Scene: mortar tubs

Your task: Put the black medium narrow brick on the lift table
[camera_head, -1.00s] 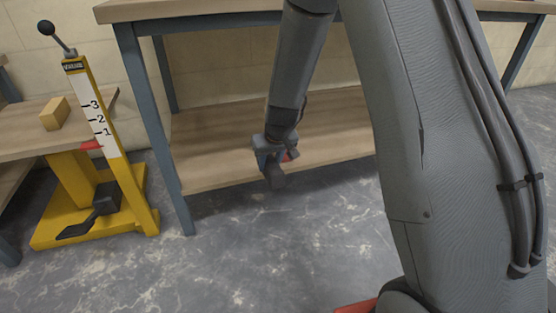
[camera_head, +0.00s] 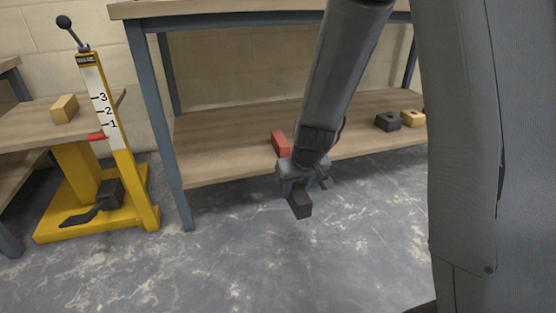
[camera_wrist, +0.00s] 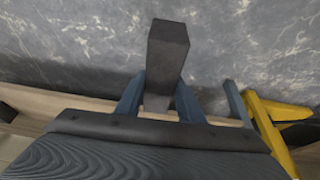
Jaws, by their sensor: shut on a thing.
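My gripper (camera_head: 298,190) is shut on a black narrow brick (camera_head: 299,205) and holds it above the floor, in front of the workbench's lower shelf. In the wrist view the black brick (camera_wrist: 167,50) sticks out between the two blue-grey fingers of my gripper (camera_wrist: 158,98). The lift table (camera_head: 35,125) stands at the left, with a wooden top on a yellow frame, a marked scale post and a black pedal. A tan brick (camera_head: 65,108) lies on its top. My gripper is well to the right of the lift table.
A red brick (camera_head: 280,143) lies on the lower shelf (camera_head: 225,155) behind my gripper. A black brick with a hole (camera_head: 388,122) and a yellow one (camera_head: 412,118) lie further right on it. A workbench leg (camera_head: 160,130) stands between my gripper and the lift table. The floor in front is clear.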

